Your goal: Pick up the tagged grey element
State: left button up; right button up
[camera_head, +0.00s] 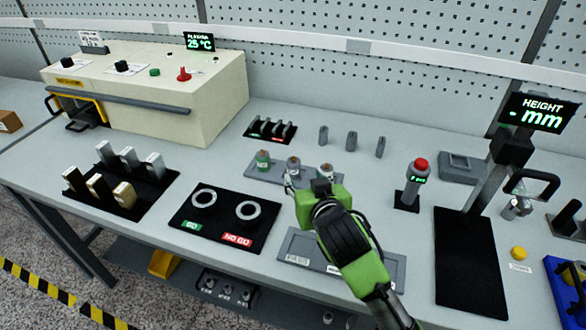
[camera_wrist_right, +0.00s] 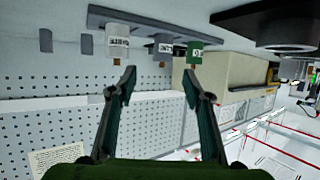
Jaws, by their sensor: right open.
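Three tagged elements stand upright in a row on a grey holder (camera_head: 254,178): a green one (camera_head: 262,160) at left, a grey one (camera_head: 293,164) in the middle and a whitish one (camera_head: 326,170) at right. In the right wrist view the picture is turned over, with the grey tagged element (camera_wrist_right: 163,45) between the whitish one (camera_wrist_right: 117,45) and the green one (camera_wrist_right: 195,52). My right gripper (camera_head: 288,182) is open and empty, just in front of the row. Its fingertips (camera_wrist_right: 159,78) are spread below the elements in the wrist view, apart from them. My left gripper is out of view.
A GO / NO GO board (camera_head: 222,227) with two rings lies left of my right arm, and a grey tray (camera_head: 297,247) lies partly under it. A black rack (camera_head: 270,130) and small grey pieces (camera_head: 351,140) stand behind. A red-buttoned device (camera_head: 411,185) stands to the right.

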aim_at(295, 166)
jog(key=x, duration=0.6)
jog(key=shift+w, duration=0.1)
jog(key=shift+w+a+f+p, duration=0.15)
jog(key=shift+w+a+p, duration=0.15)
jog(key=shift+w, duration=0.2)
jog(key=shift+p+x, duration=0.3)
jog(key=shift+x, duration=1.9)
jog(key=shift+a, duration=0.1)
jog(key=shift+s, duration=0.1)
jog(key=c, duration=1.2)
